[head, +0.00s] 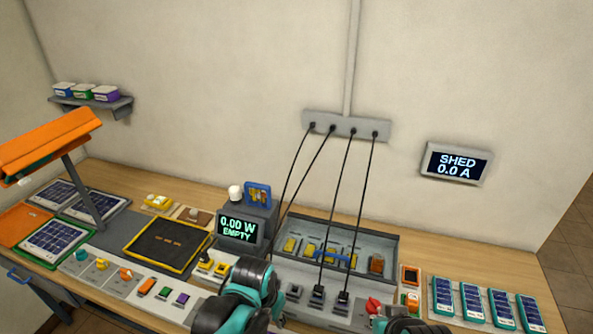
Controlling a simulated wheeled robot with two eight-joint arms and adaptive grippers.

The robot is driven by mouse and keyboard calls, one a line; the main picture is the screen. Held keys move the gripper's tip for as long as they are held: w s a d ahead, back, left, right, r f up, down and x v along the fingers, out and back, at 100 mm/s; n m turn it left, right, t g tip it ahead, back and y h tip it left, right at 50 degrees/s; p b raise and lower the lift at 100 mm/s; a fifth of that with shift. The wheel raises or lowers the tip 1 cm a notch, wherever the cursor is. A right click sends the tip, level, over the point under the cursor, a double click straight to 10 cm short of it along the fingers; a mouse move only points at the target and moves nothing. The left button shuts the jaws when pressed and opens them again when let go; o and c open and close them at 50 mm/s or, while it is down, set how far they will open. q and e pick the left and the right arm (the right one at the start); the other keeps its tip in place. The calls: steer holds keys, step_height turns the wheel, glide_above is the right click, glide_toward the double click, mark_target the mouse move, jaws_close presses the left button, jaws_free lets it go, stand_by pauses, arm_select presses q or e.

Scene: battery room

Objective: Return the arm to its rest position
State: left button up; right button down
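In the head view, part of one of my arms (245,297), black and teal, shows at the bottom centre in front of the meter reading "0.00 W EMPTY". A smaller part of another arm of mine (405,326) shows at the bottom edge, right of centre. No fingertips of either gripper are visible, so I cannot see what they hold.
A wooden bench (410,245) runs along the wall with solar panels (52,241), a black mat with yellow edging (150,258), a grey open tray (375,237), and several teal cells (473,300). An orange lamp (50,143) overhangs the left. Black cables (337,215) hang to the bench.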

arm_select(q)
steer(key=s+a+f+n+t+b, duration=0.1)
steer(key=s+a+n+t+b, duration=0.4)
steer(key=a+b, duration=0.3)
steer(key=a, duration=0.3)
steer(key=shift+s+a+f+y, duration=0.2)
steer(key=shift+f+y, duration=0.15)
steer(key=shift+y, duration=0.05)
